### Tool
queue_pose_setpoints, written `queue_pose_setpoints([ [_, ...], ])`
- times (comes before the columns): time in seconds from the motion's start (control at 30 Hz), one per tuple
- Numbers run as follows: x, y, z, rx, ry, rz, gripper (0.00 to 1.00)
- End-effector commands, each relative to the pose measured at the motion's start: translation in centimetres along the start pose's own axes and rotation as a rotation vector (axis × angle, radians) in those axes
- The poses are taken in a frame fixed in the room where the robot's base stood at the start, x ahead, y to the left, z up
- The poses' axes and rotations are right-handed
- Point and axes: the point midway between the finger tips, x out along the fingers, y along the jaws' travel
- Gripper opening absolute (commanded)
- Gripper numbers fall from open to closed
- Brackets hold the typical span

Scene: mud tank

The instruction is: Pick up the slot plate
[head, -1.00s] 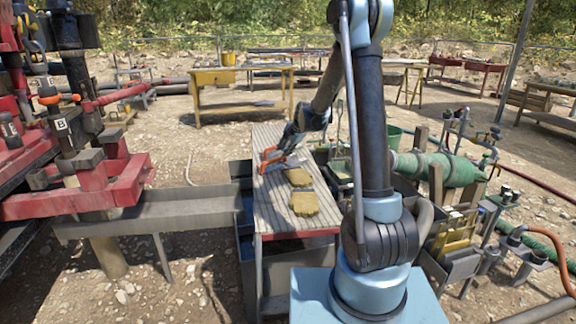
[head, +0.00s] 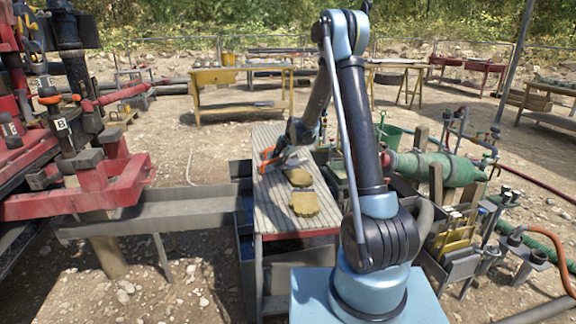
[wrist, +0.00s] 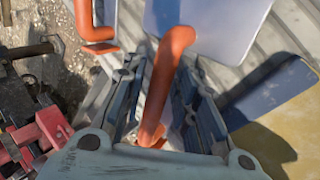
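Two flat grey metal pieces with bent orange handles lie at the left of the slatted bench; I cannot tell for certain which is the slot plate. In the wrist view, the nearer orange handle (wrist: 170,75) runs between the fingers of my gripper (wrist: 163,90), with its pale grey plate (wrist: 215,22) behind it. The fingers stand apart on both sides of the handle, with a gap visible. The second orange handle (wrist: 84,20) and its plate (wrist: 115,12) are at the upper left. In the head view, my gripper (head: 273,160) is low over the bench's left side, partly hiding both.
The slatted bench (head: 285,218) also holds two yellow pads or gloves (head: 304,203) nearer me. Red machinery (head: 95,185) and a grey trough (head: 150,212) stand left. A green cylinder (head: 445,168) and pipework stand right. The front of the bench is clear.

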Motion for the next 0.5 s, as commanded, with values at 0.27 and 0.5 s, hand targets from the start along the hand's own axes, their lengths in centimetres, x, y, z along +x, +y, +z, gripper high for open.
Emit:
queue_pose_setpoints([
  [0.27, 0.10, -0.02, -0.03, 0.000, 0.000, 0.000, 0.22],
  [0.5, 0.08, -0.02, -0.02, 0.000, 0.000, 0.000, 0.00],
])
